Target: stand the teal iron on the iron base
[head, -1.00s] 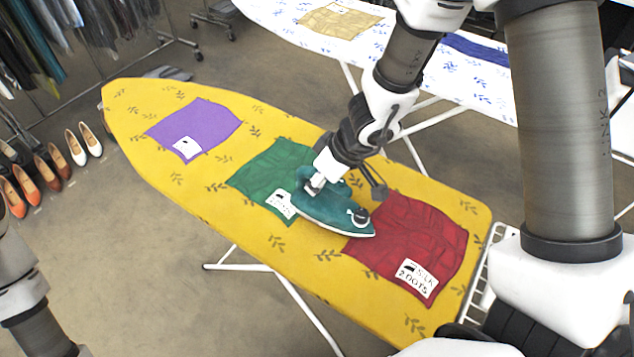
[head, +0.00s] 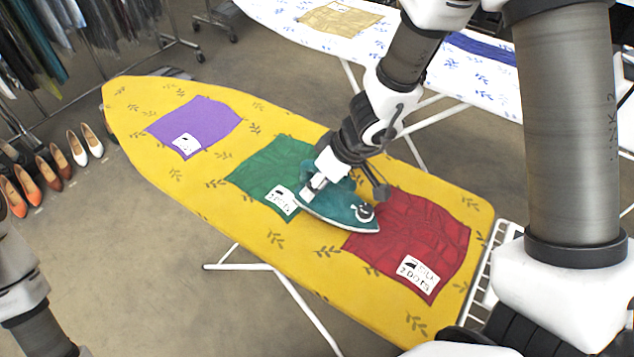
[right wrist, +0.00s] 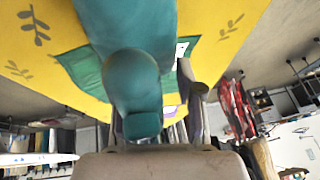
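The teal iron (head: 338,209) is over the yellow ironing board, between the green and red cloths, its nose toward the lower right. My right gripper (head: 318,184) is shut on its handle. I cannot tell whether its sole touches the board. In the right wrist view the iron (right wrist: 132,80) fills the space before the gripper (right wrist: 155,125). A white wire rack (head: 490,280) at the board's right end is partly hidden by my right arm; I cannot tell whether it is the iron base. My left gripper is out of view.
The yellow board (head: 300,240) carries a purple cloth (head: 205,125), a green cloth (head: 270,172) and a red cloth (head: 420,240) with labels. A white patterned board (head: 420,75) stands behind. Several shoes (head: 55,165) are on the floor at left.

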